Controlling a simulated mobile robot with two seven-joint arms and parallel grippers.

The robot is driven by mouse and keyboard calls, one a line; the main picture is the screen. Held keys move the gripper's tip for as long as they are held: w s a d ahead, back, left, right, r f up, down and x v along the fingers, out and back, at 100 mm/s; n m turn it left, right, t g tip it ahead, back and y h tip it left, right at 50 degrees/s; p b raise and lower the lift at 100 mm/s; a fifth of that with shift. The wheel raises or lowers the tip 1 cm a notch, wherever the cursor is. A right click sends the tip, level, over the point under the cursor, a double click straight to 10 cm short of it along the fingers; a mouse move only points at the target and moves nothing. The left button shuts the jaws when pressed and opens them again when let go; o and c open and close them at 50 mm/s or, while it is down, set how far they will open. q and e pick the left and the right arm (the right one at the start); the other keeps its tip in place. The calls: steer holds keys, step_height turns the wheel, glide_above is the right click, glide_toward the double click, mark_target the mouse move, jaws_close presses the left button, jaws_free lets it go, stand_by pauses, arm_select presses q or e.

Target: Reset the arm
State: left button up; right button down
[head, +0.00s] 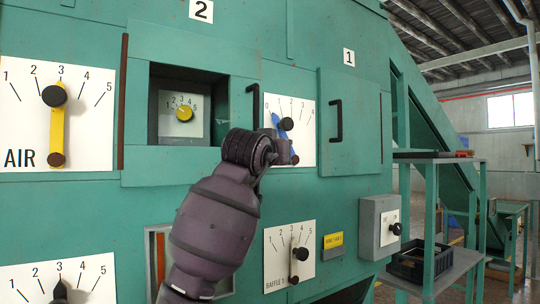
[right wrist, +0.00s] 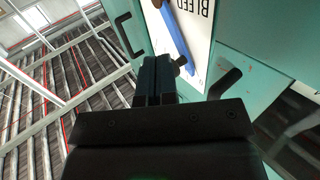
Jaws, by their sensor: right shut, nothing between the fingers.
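My right arm rises from the bottom of the head view, and its gripper (head: 283,153) is in front of a white dial plate (head: 305,112) with a blue lever (head: 276,121) and dark knobs. In the right wrist view the right gripper (right wrist: 157,68) has its fingers together with nothing between them. The blue lever (right wrist: 177,30) passes close by the fingertips there, on the plate lettered BLEED (right wrist: 198,22). A small dark knob (right wrist: 180,62) shows beside the fingertips; I cannot tell whether they touch. My left gripper is not in view.
The green machine front carries the AIR dial with a yellow lever (head: 57,125), an open recess with a small yellow knob (head: 184,113), black door handles (head: 336,120) and the BAFFLE dial (head: 290,255). A grey box (head: 380,228) and shelves (head: 440,160) stand at right.

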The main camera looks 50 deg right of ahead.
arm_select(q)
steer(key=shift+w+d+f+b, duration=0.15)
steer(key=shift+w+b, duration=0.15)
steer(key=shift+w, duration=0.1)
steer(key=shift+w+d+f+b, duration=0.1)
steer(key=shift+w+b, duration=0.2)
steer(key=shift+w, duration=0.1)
arm_select(e)
steer(key=s+a, duration=0.1)
steer(key=s, duration=0.5)
steer(key=shift+s+a+f, duration=0.2)
steer(key=shift+s+a, duration=0.1)
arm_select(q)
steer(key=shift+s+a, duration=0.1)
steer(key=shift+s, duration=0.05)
